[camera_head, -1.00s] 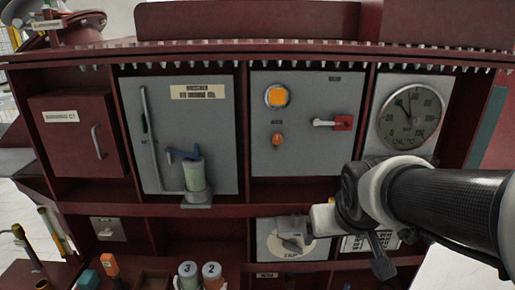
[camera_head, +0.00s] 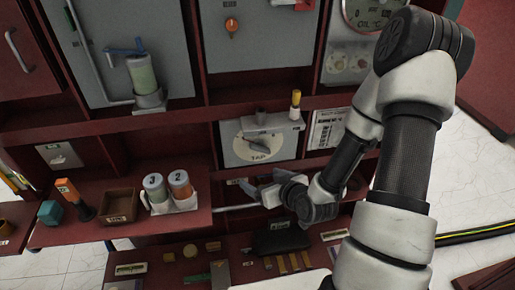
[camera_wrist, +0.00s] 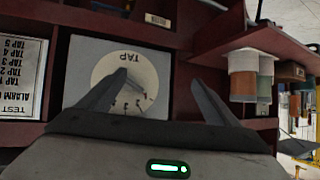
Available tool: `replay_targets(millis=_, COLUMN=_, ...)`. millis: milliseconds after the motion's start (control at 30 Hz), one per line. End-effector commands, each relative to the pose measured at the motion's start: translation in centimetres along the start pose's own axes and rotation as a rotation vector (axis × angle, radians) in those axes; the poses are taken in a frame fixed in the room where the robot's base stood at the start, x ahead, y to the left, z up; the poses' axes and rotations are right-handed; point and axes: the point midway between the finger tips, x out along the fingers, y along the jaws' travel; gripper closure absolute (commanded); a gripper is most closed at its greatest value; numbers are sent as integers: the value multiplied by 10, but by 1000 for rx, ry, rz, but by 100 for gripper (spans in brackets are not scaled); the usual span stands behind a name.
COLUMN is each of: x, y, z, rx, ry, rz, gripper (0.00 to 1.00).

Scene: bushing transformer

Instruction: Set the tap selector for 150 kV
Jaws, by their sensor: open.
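The tap selector is a pale round dial (camera_head: 262,150) marked TAP on a grey panel in the lower middle of the head view. A grey pointer or handle (camera_head: 262,134) lies across its upper part. My gripper (camera_head: 258,186) is open just below this panel, apart from the dial. In the wrist view the dial (camera_wrist: 142,88) shows upside down behind my two spread fingers (camera_wrist: 160,78), with nothing between them. The left finger hides part of the dial and its small marks are unreadable. A printed tap chart (camera_head: 328,130) is right of the dial; it also shows in the wrist view (camera_wrist: 22,72).
A yellow-topped bottle (camera_head: 296,102) stands on the ledge above the dial. Two numbered cups (camera_head: 167,190), a brown box (camera_head: 119,205) and an orange-topped tool (camera_head: 74,200) stand on the left shelf. A dark case (camera_head: 281,239) and small parts lie on the bench below.

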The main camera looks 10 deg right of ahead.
Motion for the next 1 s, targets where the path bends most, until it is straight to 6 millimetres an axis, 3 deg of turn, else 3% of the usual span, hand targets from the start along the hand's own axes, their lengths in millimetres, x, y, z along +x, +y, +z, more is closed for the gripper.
replay_targets(millis=33, x=7, y=-6, z=18, rx=53, ry=47, rz=-12, gripper=16)
replay_targets(millis=100, x=11, y=-13, z=25, rx=116, ry=136, rz=-19, gripper=16)
replay_targets(millis=267, x=7, y=-16, z=33, rx=285, ry=347, rz=18, gripper=16)
replay_targets(millis=500, x=-14, y=-1, z=39, rx=484, ry=570, rz=137, gripper=16)
replay_targets(millis=733, x=-17, y=8, z=38, rx=527, ry=625, rz=177, gripper=16)
replay_targets(millis=900, x=5, y=17, z=27, rx=524, ry=628, rz=177, gripper=16)
replay_targets(millis=1000, x=20, y=23, z=11, rx=524, ry=627, rz=177, gripper=16)
